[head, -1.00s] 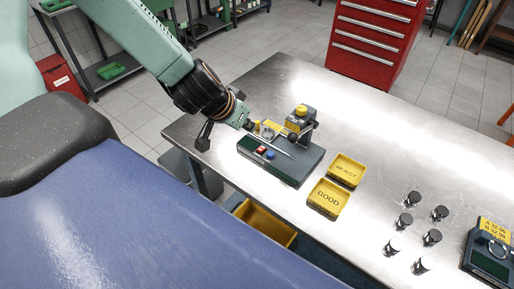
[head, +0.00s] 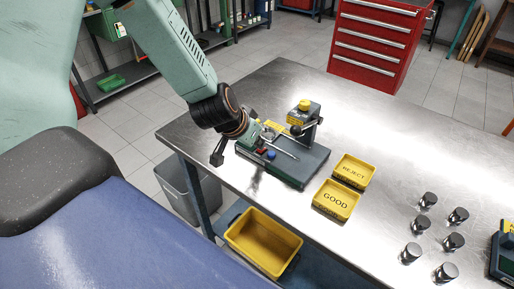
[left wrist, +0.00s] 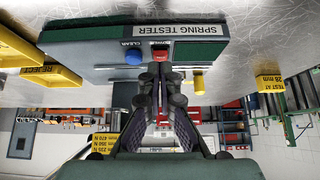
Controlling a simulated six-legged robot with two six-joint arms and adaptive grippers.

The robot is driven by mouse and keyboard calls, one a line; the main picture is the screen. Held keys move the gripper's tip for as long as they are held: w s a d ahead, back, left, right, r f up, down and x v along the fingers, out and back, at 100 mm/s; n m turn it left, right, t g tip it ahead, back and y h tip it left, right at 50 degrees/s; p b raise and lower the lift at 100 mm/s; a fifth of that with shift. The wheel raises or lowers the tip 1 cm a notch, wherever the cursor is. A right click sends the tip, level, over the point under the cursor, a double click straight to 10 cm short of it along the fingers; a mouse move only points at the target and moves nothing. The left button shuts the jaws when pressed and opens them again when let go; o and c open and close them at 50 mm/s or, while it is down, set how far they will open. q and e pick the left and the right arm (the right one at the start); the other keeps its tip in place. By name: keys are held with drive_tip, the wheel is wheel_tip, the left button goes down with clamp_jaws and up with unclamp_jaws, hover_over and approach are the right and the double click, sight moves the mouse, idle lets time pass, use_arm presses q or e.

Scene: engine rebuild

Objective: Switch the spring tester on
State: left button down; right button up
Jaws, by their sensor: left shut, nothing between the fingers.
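The spring tester (head: 300,172) is a dark grey-blue box on the steel bench, with an upright post and a yellow knob (head: 305,105) on top. In the left wrist view, seen upside down, its front carries the label SPRING TESTER (left wrist: 178,31), a red switch (left wrist: 160,54) and a blue button (left wrist: 133,57) marked CLEAR. The blue button also shows in the head view (head: 271,155). My left gripper (left wrist: 161,72) is shut and empty, its fingertips close to the red switch; I cannot tell whether they touch. My right gripper is not in view.
Yellow trays marked REJECT (head: 354,171) and GOOD (head: 335,200) stand right of the tester. A yellow bin (head: 262,243) sits below the bench edge.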

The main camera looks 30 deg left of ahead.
use_arm(q)
drive_tip(key=shift+a+f, duration=0.1)
drive_tip(key=shift+f, duration=0.2)
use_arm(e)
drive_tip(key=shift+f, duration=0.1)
use_arm(q)
drive_tip(key=f+t+b, duration=0.1)
drive_tip(key=b, duration=0.1)
drive_tip(key=shift+s+f+b, duration=0.15)
drive_tip(key=shift+s+b, duration=0.05)
drive_tip(key=shift+b, duration=0.15)
drive_tip(key=shift+s+f+t+b, duration=0.1)
drive_tip(key=shift+f+t+b, duration=0.05)
drive_tip(key=shift+t+b, duration=0.2)
drive_tip(key=shift+s+t+b, duration=0.25)
drive_tip(key=shift+t+b, duration=0.3)
drive_tip(key=shift+b, duration=0.05)
drive_tip(key=shift+s+p, duration=0.15)
drive_tip(key=shift+p, duration=0.25)
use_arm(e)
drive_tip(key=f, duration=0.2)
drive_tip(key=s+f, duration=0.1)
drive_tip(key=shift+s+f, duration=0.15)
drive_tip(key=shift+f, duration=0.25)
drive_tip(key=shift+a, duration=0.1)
